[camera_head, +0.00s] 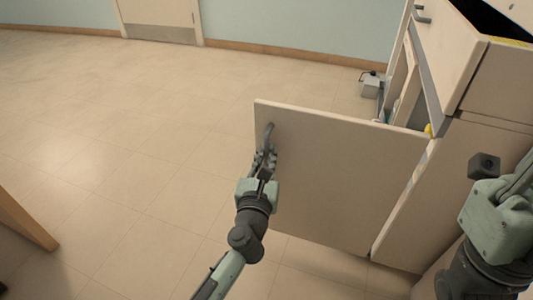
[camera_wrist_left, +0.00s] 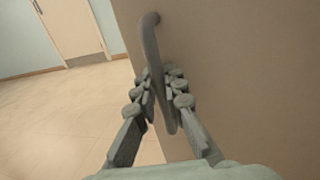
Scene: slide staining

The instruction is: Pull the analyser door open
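The analyser door (camera_head: 340,175) is a beige panel that stands swung wide out from the beige cabinet (camera_head: 470,190), hinged on its right side. A grey bar handle (camera_head: 268,133) is near the door's free left edge. My left gripper (camera_head: 264,160) is at this handle. In the left wrist view, the gripper's fingers (camera_wrist_left: 160,97) lie on both sides of the handle (camera_wrist_left: 150,45) and are closed around it. My right gripper (camera_head: 486,170) is only partly in view at the right edge, apart from the door; its fingers cannot be made out clearly.
An open drawer-like unit (camera_head: 455,50) sits above the door opening. A small grey box (camera_head: 371,86) shows behind the door. A wooden leg (camera_head: 25,222) stands at the left. The tiled floor (camera_head: 130,130) left of the door is clear. A room door (camera_head: 158,15) is far back.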

